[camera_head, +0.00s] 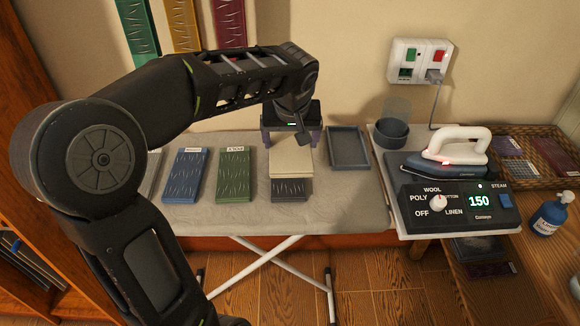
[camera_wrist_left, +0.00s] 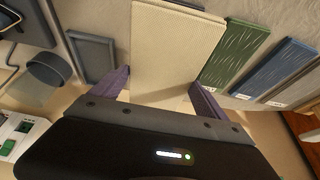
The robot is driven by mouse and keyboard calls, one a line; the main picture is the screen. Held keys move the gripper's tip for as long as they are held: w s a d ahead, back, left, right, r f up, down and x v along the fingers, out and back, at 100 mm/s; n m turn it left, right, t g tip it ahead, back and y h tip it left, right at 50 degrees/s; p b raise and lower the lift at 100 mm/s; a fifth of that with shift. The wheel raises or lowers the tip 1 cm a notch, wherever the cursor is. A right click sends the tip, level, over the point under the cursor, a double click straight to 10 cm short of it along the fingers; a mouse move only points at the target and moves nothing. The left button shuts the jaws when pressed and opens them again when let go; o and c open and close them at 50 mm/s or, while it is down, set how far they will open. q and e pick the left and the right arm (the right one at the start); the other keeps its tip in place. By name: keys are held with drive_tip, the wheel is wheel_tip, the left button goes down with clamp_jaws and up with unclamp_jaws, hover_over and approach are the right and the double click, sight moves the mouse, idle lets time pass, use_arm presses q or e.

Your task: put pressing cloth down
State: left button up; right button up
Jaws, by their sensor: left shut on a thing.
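The cream pressing cloth (camera_head: 291,162) is a flat folded pad over the ironing board (camera_head: 345,205). It also shows in the left wrist view (camera_wrist_left: 172,45), with a purple-grey finger at each side. My left gripper (camera_head: 291,143) is shut on it at its far end. The cloth covers the far part of a dark grey folded fabric (camera_head: 289,190). Whether they touch I cannot tell. My right gripper is not in view.
Green (camera_head: 234,174) and blue (camera_head: 186,175) folded fabrics lie left of the cloth. An empty grey tray (camera_head: 348,148) lies right of it. The iron (camera_head: 447,158) rests on its station, whose display reads 150, beside a dark cup (camera_head: 391,133). The board's front strip is bare.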

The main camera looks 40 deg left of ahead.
sight(291, 149)
use_arm(q)
wheel_tip(291, 149, down, 4)
drive_tip(key=shift+f, duration=0.15)
drive_tip(key=shift+f, duration=0.1)
drive_tip(key=shift+f, duration=1.75)
drive_tip(key=shift+f, duration=0.15)
drive_tip(key=o, duration=1.2)
